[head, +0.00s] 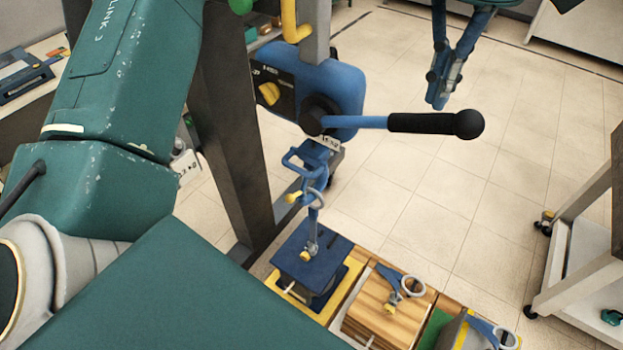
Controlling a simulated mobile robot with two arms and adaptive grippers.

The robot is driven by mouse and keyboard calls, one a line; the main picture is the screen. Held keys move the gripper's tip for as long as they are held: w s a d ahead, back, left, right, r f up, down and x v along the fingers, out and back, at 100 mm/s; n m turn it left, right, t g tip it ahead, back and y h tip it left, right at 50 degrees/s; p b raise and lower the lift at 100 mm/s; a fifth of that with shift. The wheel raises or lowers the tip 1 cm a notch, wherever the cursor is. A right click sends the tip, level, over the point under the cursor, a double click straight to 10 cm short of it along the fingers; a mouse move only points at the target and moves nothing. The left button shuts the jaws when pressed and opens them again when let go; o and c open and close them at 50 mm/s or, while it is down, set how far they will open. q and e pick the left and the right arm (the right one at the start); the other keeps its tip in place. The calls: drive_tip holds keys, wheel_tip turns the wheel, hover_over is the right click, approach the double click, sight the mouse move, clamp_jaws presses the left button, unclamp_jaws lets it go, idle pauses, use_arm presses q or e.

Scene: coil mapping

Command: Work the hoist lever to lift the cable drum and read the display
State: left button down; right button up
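The blue lever hoist (340,90) hangs beside a dark post. Its lever has a black grip (425,123) and points right, roughly level. Below it, a blue hook (308,158) with a yellow latch connects through a ring to the dark blue cable drum (312,255). The drum is at a yellow-edged base; whether it touches is unclear. My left gripper (438,98) is at the top, above and apart from the grip. Its fingers meet at the tips with nothing visible between them. My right gripper is out of view. I cannot make out a readable display.
A wooden load (384,305) with a ring stands right of the drum, and another ringed load (485,332) is at the bottom edge. The dark post (232,130) stands left of the hoist. A wheeled cart (590,250) is at right. Tiled floor between is clear.

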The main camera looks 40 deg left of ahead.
sight(434, 133)
use_arm(q)
drive_tip(key=shift+d+f+b, duration=0.2)
drive_tip(key=shift+f+b, duration=0.65)
drive_tip(key=shift+f, duration=0.35)
drive_tip(key=shift+d+f+b, duration=0.15)
drive_tip(key=shift+f+b, duration=0.65)
drive_tip(key=shift+f, duration=0.4)
drive_tip(key=shift+d+f+b, duration=0.2)
drive_tip(key=shift+f+b, duration=0.65)
drive_tip(key=shift+f, duration=0.45)
drive_tip(key=shift+d+f+b, duration=0.2)
drive_tip(key=shift+f+b, duration=0.6)
drive_tip(key=shift+f, duration=0.3)
drive_tip(key=shift+d+f+b, duration=0.2)
drive_tip(key=shift+f+b, duration=0.6)
drive_tip(key=shift+f, duration=0.3)
wheel_tip(434, 133, down, 5)
drive_tip(key=b, duration=0.3)
drive_tip(key=shift+r+b, duration=0.15)
drive_tip(key=shift+b, duration=0.15)
